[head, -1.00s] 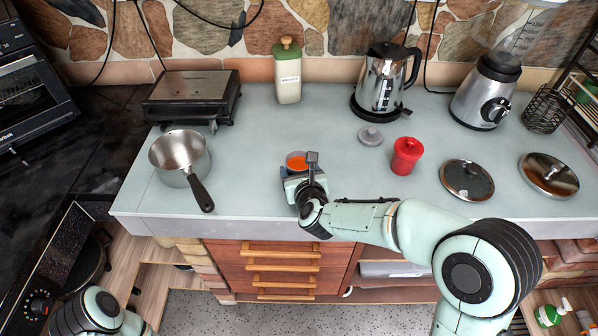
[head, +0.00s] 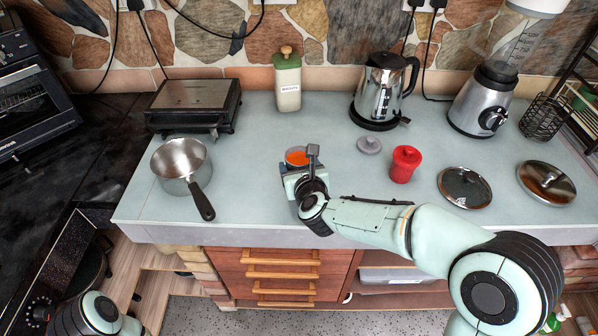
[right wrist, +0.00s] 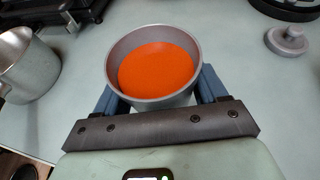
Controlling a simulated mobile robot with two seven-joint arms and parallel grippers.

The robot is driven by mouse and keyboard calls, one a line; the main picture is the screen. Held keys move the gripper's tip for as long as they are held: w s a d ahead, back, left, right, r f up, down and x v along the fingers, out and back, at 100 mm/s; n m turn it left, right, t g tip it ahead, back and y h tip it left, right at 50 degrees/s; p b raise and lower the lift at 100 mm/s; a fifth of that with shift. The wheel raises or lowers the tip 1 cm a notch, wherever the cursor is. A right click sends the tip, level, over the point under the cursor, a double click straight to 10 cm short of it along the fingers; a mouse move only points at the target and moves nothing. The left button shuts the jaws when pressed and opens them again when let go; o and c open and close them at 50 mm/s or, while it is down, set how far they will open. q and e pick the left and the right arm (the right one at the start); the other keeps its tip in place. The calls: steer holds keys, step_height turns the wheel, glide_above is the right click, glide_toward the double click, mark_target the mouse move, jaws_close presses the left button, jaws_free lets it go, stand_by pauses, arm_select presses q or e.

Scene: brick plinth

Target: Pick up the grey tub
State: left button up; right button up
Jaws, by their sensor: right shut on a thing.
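The grey tub (right wrist: 153,100) is a small round open tub with an orange surface inside. In the right wrist view it sits between the two blue-grey fingers of my right gripper (right wrist: 158,90), which are shut on its sides. In the head view the tub (head: 297,149) shows just beyond my right gripper (head: 296,166), partly hidden by the wrist. I cannot tell whether its base touches the counter. Part of my left arm shows at the lower left of the head view; its gripper is out of view.
On the counter (head: 262,217), a saucepan (head: 181,158) stands left and a red pot (head: 404,164) right of the tub. A grey lid (head: 369,145), kettle (head: 384,90), canister (head: 287,80) and grill (head: 195,103) stand behind. Pan lids (head: 465,187) lie right. Bare counter surrounds the tub.

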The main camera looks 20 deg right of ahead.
arm_select(q)
step_height(320, 180, up, 7)
steer(key=w+p, duration=0.2)
steer(key=p, duration=0.3)
steer(key=shift+w+f+p, duration=0.2)
steer(key=shift+w+p, duration=0.15)
steer(key=shift+w, duration=0.05)
arm_select(e)
step_height(320, 180, up, 15)
